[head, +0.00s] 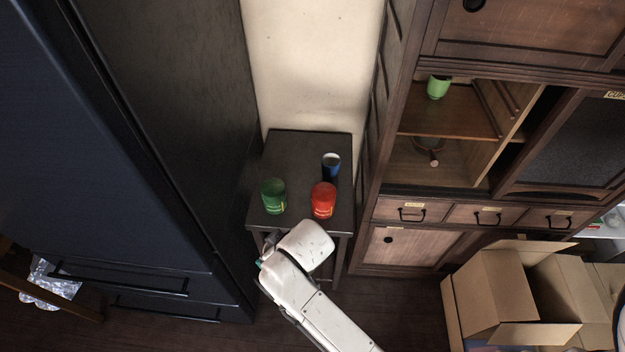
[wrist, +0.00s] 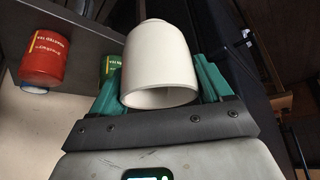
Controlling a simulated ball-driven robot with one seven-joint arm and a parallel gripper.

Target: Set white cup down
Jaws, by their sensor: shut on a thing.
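The white cup (wrist: 157,62) fills the middle of the wrist view, its open rim towards the camera and its narrower foot away. My gripper (wrist: 160,78) is shut on it, one teal finger on each side. In the head view my gripper (head: 267,252) is at the front edge of a small dark table (head: 300,148), beside its left front corner. I cannot tell how far the cup is from the table.
On the table stand a green can (head: 273,197), a red can (head: 323,202) and a blue cup (head: 332,165). A dark fridge (head: 180,150) is close on the left, a wooden cabinet (head: 420,235) on the right. The table's back left is bare. Open cardboard boxes (head: 520,290) stand at lower right.

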